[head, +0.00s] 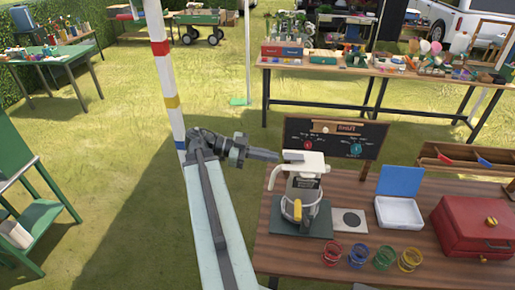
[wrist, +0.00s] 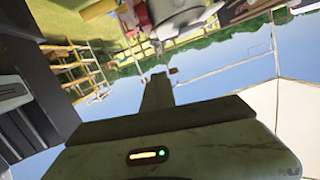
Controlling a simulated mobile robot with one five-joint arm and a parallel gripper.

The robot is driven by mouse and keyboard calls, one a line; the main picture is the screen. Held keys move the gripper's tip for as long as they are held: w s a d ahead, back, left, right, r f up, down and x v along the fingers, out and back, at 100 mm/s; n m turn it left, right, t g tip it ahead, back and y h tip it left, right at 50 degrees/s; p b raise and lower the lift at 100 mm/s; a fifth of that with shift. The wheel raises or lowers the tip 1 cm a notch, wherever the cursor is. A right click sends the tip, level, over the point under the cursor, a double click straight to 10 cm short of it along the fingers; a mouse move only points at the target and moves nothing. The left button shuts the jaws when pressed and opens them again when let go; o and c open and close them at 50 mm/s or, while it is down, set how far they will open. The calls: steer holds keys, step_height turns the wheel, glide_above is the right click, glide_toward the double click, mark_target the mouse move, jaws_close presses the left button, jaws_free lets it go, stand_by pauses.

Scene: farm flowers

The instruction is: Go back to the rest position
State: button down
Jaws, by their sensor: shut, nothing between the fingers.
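My gripper (head: 264,154) is shut and empty in the head view. It points right, with its tip just left of the white top of a grey machine (head: 303,192) on the wooden table. I cannot tell whether the tip touches it. In the wrist view, the dark closed fingers (wrist: 157,92) stick up from the gripper body, with nothing held. A grey rounded part (wrist: 178,14) at the top of that view is cut off by the frame edge.
The wooden table (head: 345,259) holds several coloured wire-like cups, an open blue-and-white box (head: 399,211), a red case (head: 478,226) and a chalkboard (head: 335,137). A striped pole (head: 164,75) stands behind my arm. Grass (head: 110,150) to the left is open.

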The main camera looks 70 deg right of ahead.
steer(key=shift+w, duration=0.1)
steer(key=w+a+f+n+t+h+b, duration=0.15)
steer(key=w+a, duration=0.25)
steer(key=w, duration=0.4)
steer(key=w+a+f+n+t+h, duration=0.2)
steer(key=w+a+n+h, duration=0.15)
steer(key=w, duration=0.55)
steer(key=w+a+f+n+t+y+b, duration=0.1)
steer(key=w+a+f+n+t, duration=0.2)
steer(key=w+a+f+n, duration=0.25)
steer(key=w+a+f+n+t+b, duration=0.1)
steer(key=w+a+f+n+t, duration=0.25)
steer(key=w+a, duration=0.45)
steer(key=w+a+f+n+t+y, duration=0.1)
steer(key=w+a+f+n+y, duration=0.2)
steer(key=a+n, duration=0.3)
steer(key=w+a+f+n+t+y, duration=0.2)
steer(key=a+n, duration=0.5)
steer(key=a, duration=0.5)
steer(key=w+a+f+n+t+y, duration=0.2)
steer(key=w+a+f+n+y, duration=0.1)
steer(key=a+n, duration=0.4)
step_height(320, 180, down, 2)
steer(key=w+a, duration=0.1)
steer(key=a, duration=0.1)
steer(key=shift+w+a+f+y, duration=0.2)
steer(key=shift+a+y, duration=0.1)
steer(key=shift+a, duration=0.1)
